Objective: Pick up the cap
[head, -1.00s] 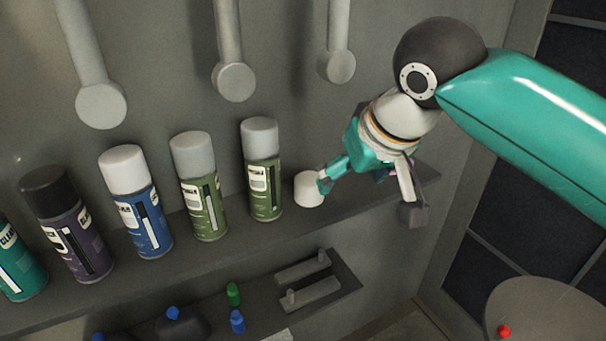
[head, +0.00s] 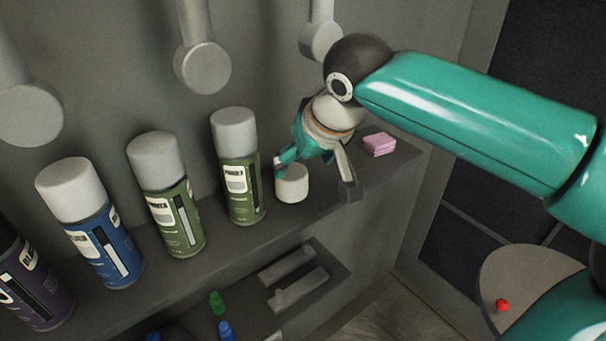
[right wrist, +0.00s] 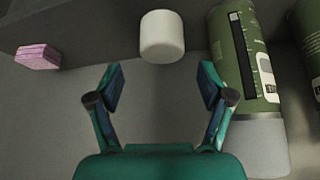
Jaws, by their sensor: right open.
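The cap (head: 292,184) is a small white cylinder standing on the grey shelf, just right of the nearest green spray can. It also shows in the right wrist view (right wrist: 161,37), beyond the fingertips and centred between them. My right gripper (head: 315,179) is open and empty, above and beside the cap. In the head view one finger overlaps the cap's upper left edge, and the other hangs to its right. In the right wrist view a gap shows between the fingertips (right wrist: 161,82) and the cap. My left gripper is not in view.
Several spray cans stand left of the cap; the nearest green can (head: 238,166) is close beside it. A pink sponge (head: 379,144) lies to the right on the shelf. A lower shelf holds small green (head: 217,303) and blue bottles. A red object (head: 502,305) sits on a round surface.

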